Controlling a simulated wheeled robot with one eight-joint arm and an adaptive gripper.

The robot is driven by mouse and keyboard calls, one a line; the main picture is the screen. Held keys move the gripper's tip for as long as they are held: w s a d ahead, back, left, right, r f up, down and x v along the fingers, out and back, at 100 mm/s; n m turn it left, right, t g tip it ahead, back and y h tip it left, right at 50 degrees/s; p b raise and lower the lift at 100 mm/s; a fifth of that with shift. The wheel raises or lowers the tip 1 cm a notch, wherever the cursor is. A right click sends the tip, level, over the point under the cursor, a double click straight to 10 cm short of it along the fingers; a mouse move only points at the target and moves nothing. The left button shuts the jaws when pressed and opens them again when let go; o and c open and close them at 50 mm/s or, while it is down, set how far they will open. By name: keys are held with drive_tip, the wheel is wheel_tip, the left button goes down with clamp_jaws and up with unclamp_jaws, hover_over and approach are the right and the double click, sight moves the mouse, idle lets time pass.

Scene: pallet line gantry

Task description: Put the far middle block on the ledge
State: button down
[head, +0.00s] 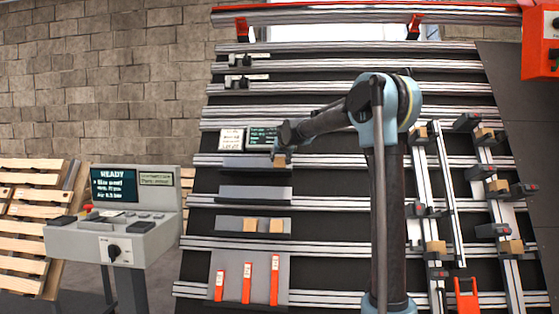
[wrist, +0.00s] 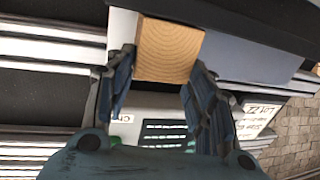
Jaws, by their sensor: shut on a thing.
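My gripper (head: 281,152) is shut on a wooden block (head: 279,161) at the right end of the upper grey ledge (head: 240,161). In the wrist view the block (wrist: 168,50) shows its ringed end grain between the two fingers of my gripper (wrist: 163,58). The grey ledge surface (wrist: 250,55) is close behind and beside it there. I cannot tell whether the block touches the ledge. Which spot the block came from does not show.
Two blocks (head: 262,226) sit on the lowest ledge (head: 225,224); the middle ledge (head: 250,193) is bare. Small display panels (head: 247,138) stand just behind the upper ledge. Several blocks sit in clamps on rails (head: 450,190) at right. A control console (head: 120,215) stands left.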

drive_tip(key=c, duration=0.6)
unclamp_jaws()
drive_tip(key=shift+c, duration=0.2)
drive_tip(key=v, duration=1.1)
drive_tip(key=shift+s+r, duration=0.15)
drive_tip(key=shift+s, duration=0.2)
drive_tip(key=shift+d, duration=0.1)
